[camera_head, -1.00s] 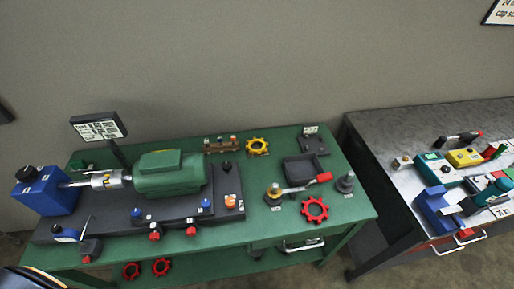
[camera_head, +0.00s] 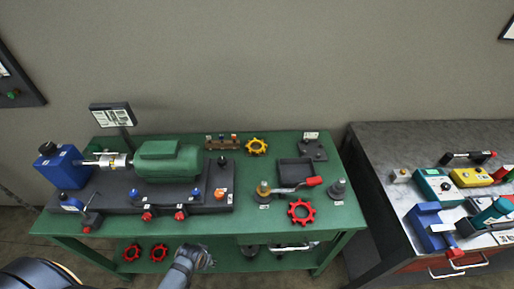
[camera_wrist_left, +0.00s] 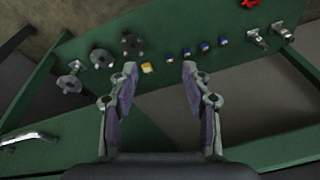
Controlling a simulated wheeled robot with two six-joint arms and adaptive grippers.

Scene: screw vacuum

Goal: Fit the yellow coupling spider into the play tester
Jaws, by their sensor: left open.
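The yellow coupling spider (camera_head: 257,146), a toothed ring, lies near the back edge of the green bench, right of the green motor. I cannot tell for sure which fixture is the play tester; a dark fixture with a small label (camera_head: 313,148) stands right of the spider, and a fixture with a red-handled lever (camera_head: 290,188) stands in front. My left gripper (camera_head: 203,258) is low in front of the bench, well away from the spider. In the left wrist view its fingers (camera_wrist_left: 160,70) are apart with nothing between them. My right gripper is not in view.
A dark square tray (camera_head: 280,176) sits behind the lever. The green motor (camera_head: 168,161) and blue block (camera_head: 62,165) fill the left side. A grey table (camera_head: 395,140) stands to the right.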

